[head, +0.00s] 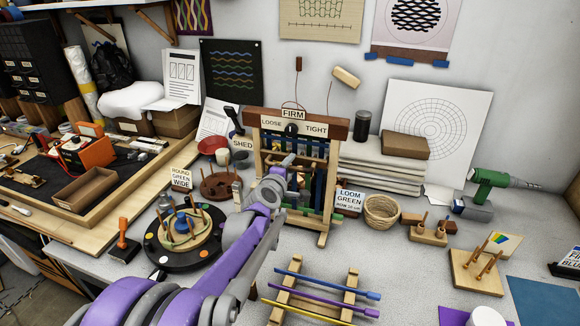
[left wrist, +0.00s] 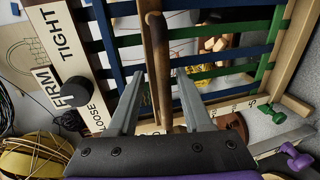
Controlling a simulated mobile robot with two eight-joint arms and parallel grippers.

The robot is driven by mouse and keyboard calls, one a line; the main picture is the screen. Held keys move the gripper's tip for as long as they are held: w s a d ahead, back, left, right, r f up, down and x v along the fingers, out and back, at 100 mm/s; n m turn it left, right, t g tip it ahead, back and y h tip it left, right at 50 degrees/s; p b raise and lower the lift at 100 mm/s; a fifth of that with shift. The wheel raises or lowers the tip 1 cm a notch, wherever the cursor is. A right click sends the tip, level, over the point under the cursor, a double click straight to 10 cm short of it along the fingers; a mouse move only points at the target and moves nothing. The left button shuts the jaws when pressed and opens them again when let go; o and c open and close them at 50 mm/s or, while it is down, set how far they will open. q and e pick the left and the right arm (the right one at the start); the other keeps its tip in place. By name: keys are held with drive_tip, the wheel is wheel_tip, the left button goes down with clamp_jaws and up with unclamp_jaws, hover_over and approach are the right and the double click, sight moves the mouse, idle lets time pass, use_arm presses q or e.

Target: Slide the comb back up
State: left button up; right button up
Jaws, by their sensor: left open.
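The loom (head: 335,128) stands upright on the bench, a wooden frame with blue and green upright strips. Its top board carries a black knob and the words LOOSE, FIRM and TIGHT. My left gripper (head: 290,160) reaches to the front of the loom, below that board. In the left wrist view my gripper (left wrist: 161,88) is open, with a wooden bar (left wrist: 157,50), which looks like the comb, between its fingers. The bar lies across the strips (left wrist: 205,75); a gap shows on each side of it. My right gripper is not in view.
A round black stand with pegs (head: 185,262) is left of my arm, and a wooden rack with coloured rods (head: 320,295) is in front of the loom. A LOOM GREEN card (head: 348,200) and a woven basket (head: 381,212) stand close to the loom's right side.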

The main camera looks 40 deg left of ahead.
use_arm(q)
drive_tip(key=v, duration=1)
drive_tip(key=shift+s+p, duration=0.3)
drive_tip(key=shift+d, duration=0.1)
